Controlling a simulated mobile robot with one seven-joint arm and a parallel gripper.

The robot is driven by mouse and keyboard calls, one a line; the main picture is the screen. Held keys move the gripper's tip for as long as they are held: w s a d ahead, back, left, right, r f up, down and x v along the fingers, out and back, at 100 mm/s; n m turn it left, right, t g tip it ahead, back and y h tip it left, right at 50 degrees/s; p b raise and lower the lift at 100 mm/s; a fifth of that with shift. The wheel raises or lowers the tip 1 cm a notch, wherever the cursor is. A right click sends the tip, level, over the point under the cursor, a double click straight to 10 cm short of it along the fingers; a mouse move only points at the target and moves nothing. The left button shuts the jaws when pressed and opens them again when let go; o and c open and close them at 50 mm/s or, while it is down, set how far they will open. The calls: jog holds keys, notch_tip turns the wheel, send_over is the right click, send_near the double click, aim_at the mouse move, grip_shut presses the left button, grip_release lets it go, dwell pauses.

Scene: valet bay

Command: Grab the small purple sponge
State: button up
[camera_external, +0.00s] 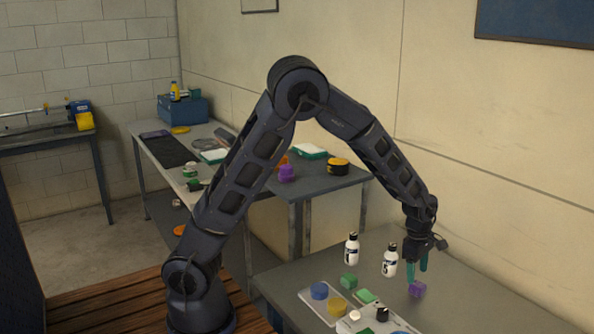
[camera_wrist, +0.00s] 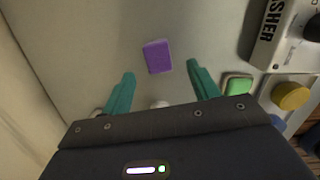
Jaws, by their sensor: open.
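A small purple sponge (camera_external: 418,289) lies on the near grey table in the external view. It also shows in the wrist view (camera_wrist: 157,56), just beyond and between my fingertips. My gripper (camera_external: 417,274) has teal fingers pointing down at the table, right beside the sponge. In the wrist view my gripper (camera_wrist: 160,72) is open, with nothing between its fingers. A larger purple object (camera_external: 287,173) sits on the far table.
Two white bottles (camera_external: 390,260) (camera_external: 351,249) stand left of my gripper. The table right of the sponge is clear.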

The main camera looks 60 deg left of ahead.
aim_at(418, 284)
jog(key=shift+w+d+f, duration=0.1)
jog(key=shift+d+f, duration=0.05)
jog(key=shift+f, duration=0.75)
jog(key=shift+w+d+f, duration=0.1)
jog(key=shift+d+f, duration=0.1)
jog(key=shift+f, duration=0.75)
jog(key=shift+d+f, duration=0.15)
jog(key=shift+f, duration=0.75)
jog(key=c, duration=1)
jog(key=shift+c, duration=0.2)
jog(key=shift+r, duration=0.1)
